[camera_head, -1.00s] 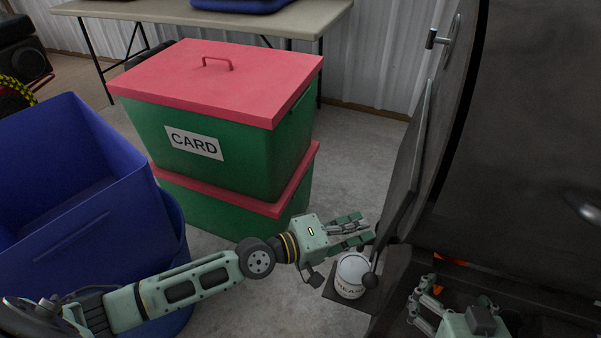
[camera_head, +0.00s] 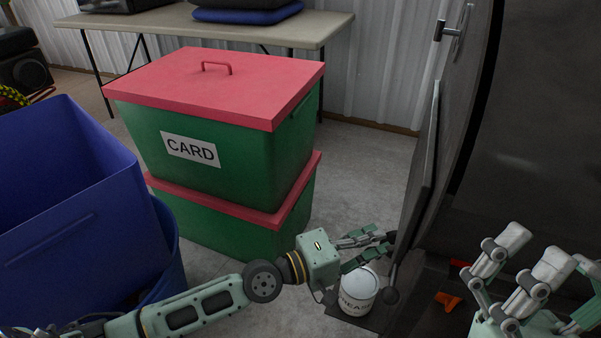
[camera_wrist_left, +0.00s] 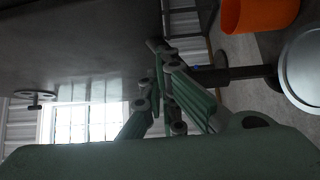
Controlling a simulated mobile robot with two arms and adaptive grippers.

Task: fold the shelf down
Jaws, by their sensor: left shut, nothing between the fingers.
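The shelf (camera_head: 421,175) is a dark grey panel seen nearly edge-on, hanging steeply against the side of the big dark barrel-shaped body (camera_head: 540,110). In the left wrist view a broad dark surface (camera_wrist_left: 80,45) fills the upper left; I cannot tell whether it is the shelf. My left gripper (camera_head: 380,243) is shut and empty, its fingertips at the shelf's lower edge; contact is unclear. Its fingers (camera_wrist_left: 165,65) also show in the left wrist view. My right gripper (camera_head: 545,265) is raised in front of the dark body, fingers spread and empty.
A white lettered bucket (camera_head: 357,292) stands just below my left gripper. Stacked green bins with red lids (camera_head: 220,85) and a blue bin (camera_head: 70,190) stand left. Bare floor (camera_head: 365,165) lies between bins and shelf.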

